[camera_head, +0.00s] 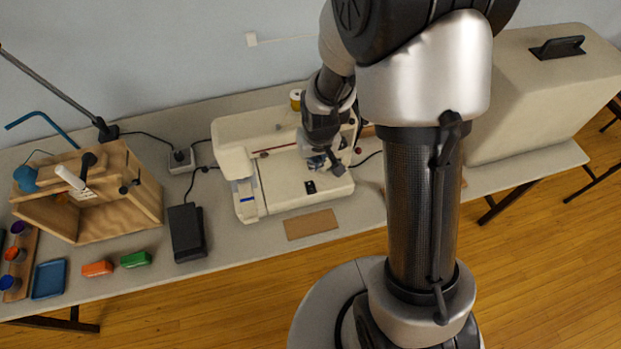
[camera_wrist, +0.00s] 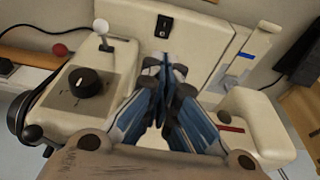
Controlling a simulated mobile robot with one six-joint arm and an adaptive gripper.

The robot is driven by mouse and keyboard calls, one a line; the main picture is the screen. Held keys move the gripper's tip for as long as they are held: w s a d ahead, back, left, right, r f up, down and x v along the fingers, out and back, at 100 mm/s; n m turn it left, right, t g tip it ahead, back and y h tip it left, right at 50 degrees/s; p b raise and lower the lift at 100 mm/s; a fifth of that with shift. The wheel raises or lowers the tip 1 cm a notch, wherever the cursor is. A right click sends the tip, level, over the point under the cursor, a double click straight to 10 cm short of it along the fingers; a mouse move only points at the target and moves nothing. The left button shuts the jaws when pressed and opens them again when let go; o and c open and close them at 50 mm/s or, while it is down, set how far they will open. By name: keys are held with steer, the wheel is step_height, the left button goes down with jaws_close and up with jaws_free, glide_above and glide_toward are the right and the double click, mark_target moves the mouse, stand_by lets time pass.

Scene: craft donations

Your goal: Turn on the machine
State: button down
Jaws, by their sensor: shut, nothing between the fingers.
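The machine is a cream sewing machine (camera_head: 235,135) on the grey table, and it also fills much of the wrist view (camera_wrist: 200,37). A small black rocker switch (camera_head: 310,187) is on its front lower part; in the wrist view the switch (camera_wrist: 164,26) is above my fingertips. My gripper (camera_head: 328,163) reaches down in front of the machine. In the wrist view its blue-sided fingers (camera_wrist: 166,72) are together and empty, apart from the switch in the picture. A black dial (camera_wrist: 86,82) and a white-knobbed lever (camera_wrist: 101,28) show left of the fingers.
A black foot pedal (camera_head: 187,233) and a brown board (camera_head: 311,224) lie near the machine. A power strip (camera_head: 181,160) with cables is behind the pedal. A wooden box (camera_head: 140,205) stands at left, and a large cream case (camera_head: 525,95) at right.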

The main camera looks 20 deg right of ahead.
steer(key=shift+f, duration=0.15)
steer(key=b, duration=0.4)
glide_above(310, 185)
steer(key=f, duration=1.2)
steer(key=shift+s+d, duration=0.1)
steer(key=shift+s, duration=0.3)
steer(key=shift+s+f+b, duration=0.15)
steer(key=shift+f+b, duration=0.45)
steer(key=shift+f, duration=0.15)
